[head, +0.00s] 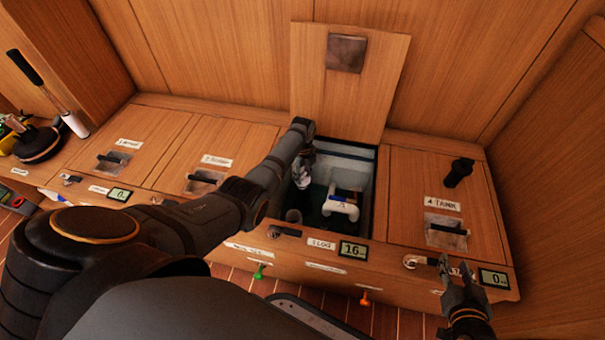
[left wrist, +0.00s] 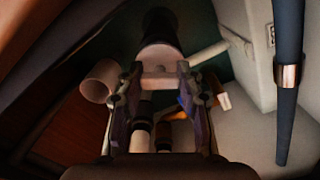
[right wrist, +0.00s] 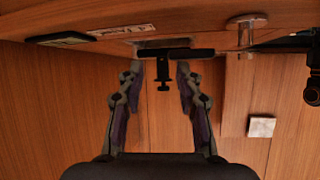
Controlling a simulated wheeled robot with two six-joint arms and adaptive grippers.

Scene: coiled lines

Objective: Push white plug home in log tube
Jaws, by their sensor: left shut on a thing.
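My left gripper (head: 303,172) is down inside the open log locker (head: 368,190), beside a white pipe fitting (head: 342,206). In the left wrist view the left gripper (left wrist: 160,72) is shut on a pale block, which looks like the white plug (left wrist: 160,80). A dark round tube (left wrist: 160,32) lies straight beyond the plug, in line with it. I cannot tell whether the plug is inside it or how deep. My right gripper (head: 456,284) is open and empty at the locker front, near the tank lid. In the right wrist view the right gripper (right wrist: 160,72) has its fingers apart.
The log lid (head: 350,85) stands open against the back wall. A pale open cup (head: 293,215) is in the locker; it also shows in the left wrist view (left wrist: 99,80). The tank lid (head: 430,190) is closed. Displays and latches line the front edge.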

